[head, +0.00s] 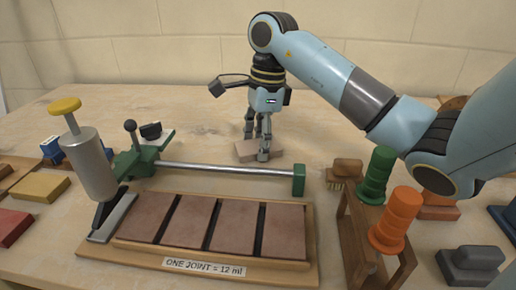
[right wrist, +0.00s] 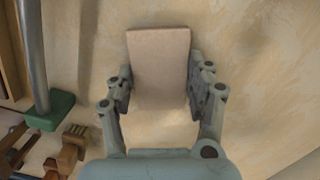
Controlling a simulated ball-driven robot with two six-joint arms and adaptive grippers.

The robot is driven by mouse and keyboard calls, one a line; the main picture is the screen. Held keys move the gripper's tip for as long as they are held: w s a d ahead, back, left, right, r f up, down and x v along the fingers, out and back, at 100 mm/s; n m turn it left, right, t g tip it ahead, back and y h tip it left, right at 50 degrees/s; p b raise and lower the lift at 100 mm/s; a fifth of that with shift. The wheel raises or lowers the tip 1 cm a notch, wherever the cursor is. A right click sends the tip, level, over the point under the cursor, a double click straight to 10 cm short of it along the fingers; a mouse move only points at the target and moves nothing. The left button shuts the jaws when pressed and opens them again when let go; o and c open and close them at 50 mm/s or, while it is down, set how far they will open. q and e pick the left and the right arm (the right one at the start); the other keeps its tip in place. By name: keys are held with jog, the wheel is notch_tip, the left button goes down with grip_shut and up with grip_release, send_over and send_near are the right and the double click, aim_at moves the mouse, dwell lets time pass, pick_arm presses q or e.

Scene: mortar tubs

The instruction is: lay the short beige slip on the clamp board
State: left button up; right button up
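The short beige slip (head: 246,151) is on the bare table behind the clamp rod, a plain pinkish-beige block. My left gripper is not in view.
A steel rod (head: 220,170) with green clamp ends runs behind the board. A grey cylinder with a yellow knob (head: 88,160) stands at its left. A wooden rack with green and orange handles (head: 395,220) stands right. Yellow and red blocks (head: 40,186) lie left. The back table is clear.

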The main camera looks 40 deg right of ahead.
jog(key=c, duration=0.8)
